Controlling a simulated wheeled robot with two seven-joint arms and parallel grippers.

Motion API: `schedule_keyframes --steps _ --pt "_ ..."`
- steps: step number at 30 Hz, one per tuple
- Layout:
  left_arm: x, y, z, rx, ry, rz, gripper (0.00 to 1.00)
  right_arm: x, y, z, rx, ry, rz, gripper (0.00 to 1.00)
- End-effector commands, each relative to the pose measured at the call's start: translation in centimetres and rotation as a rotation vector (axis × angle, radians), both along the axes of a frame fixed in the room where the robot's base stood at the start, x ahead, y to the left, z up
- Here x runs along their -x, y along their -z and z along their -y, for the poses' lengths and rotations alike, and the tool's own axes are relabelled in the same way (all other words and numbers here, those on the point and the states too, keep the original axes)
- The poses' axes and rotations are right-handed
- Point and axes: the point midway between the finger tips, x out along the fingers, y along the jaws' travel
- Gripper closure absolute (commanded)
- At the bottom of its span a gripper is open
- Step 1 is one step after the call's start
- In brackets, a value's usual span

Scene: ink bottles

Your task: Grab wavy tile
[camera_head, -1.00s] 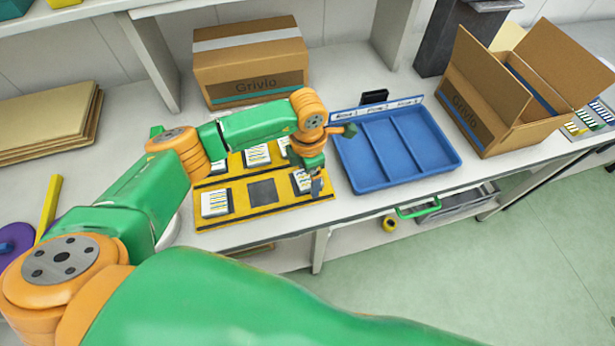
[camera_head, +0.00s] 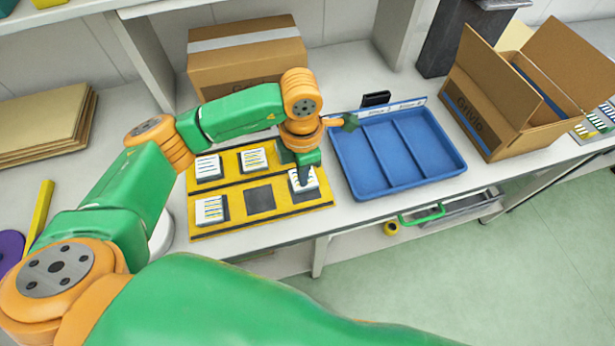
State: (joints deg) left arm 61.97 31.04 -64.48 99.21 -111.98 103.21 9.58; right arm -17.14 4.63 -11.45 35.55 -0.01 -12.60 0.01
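A yellow board (camera_head: 236,187) on the table holds several white tiles in dark slots, each with coloured line marks. One tile (camera_head: 211,210) is at the front left, one (camera_head: 207,168) at the back left and one (camera_head: 253,159) at the back middle. The front middle slot (camera_head: 260,198) is bare and dark. My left gripper (camera_head: 302,182) points down over the front right tile (camera_head: 311,180) and partly hides it. Its fingers are too small to tell open from shut, or whether they touch the tile. The marks are too small to tell which tile is wavy. My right gripper is out of view.
A blue tray (camera_head: 455,165) with compartments stands empty just right of the board. A closed cardboard box (camera_head: 240,50) is behind the board, and an open box (camera_head: 500,105) is at the right. Flat brown panels (camera_head: 40,125) lie at the left.

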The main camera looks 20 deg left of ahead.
Motion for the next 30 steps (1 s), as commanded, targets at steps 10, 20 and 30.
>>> schedule_keyframes --steps 10,20,30 --pt "9.0 -6.1 -1.1 -0.004 0.003 0.014 1.0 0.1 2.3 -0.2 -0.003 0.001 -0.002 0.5" --pt "11.3 -7.3 -1.2 -0.001 -0.001 0.008 1.0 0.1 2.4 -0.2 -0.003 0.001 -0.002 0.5" --pt "11.2 -7.3 -1.1 0.0 -0.001 0.008 0.43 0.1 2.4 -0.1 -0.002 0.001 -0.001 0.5"
